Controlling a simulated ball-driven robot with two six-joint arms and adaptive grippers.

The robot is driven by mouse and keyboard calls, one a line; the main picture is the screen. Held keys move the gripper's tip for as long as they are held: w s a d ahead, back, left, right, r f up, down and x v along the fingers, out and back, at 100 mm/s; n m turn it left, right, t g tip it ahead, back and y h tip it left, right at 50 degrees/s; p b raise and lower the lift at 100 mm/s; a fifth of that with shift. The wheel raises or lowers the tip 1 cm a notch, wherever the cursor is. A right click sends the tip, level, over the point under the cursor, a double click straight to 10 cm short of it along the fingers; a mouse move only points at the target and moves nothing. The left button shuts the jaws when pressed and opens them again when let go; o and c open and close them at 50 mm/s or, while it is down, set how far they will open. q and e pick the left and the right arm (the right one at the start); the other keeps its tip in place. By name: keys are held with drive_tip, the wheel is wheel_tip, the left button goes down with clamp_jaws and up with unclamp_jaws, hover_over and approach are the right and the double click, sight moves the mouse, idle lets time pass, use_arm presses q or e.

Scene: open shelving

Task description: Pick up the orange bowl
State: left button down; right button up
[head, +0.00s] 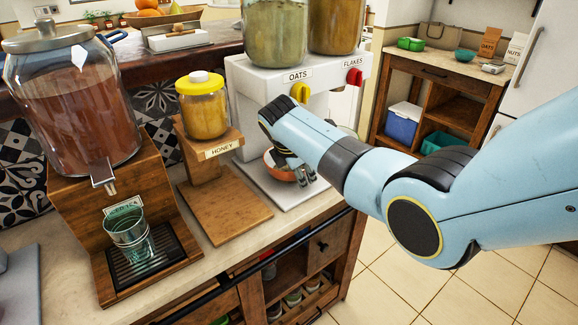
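The orange bowl (272,167) sits on the white base of the cereal dispenser, below the red and yellow knobs. My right arm comes in from the right, and its gripper (303,175) is at the bowl's right side, pointing down at the rim. The fingers and my wrist cover much of the bowl. I cannot tell whether the fingers are closed on the rim or only beside it. My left gripper is not in view.
The white dispenser (240,95) holds the oats and flakes jars above the bowl. A wooden honey stand (222,205) is to its left. Further left stand a large drink jar (75,105) and a glass (130,235). The counter edge runs along the front.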

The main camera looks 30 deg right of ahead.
clamp_jaws()
idle(0.3)
drive_tip(key=shift+r, duration=0.1)
idle(0.4)
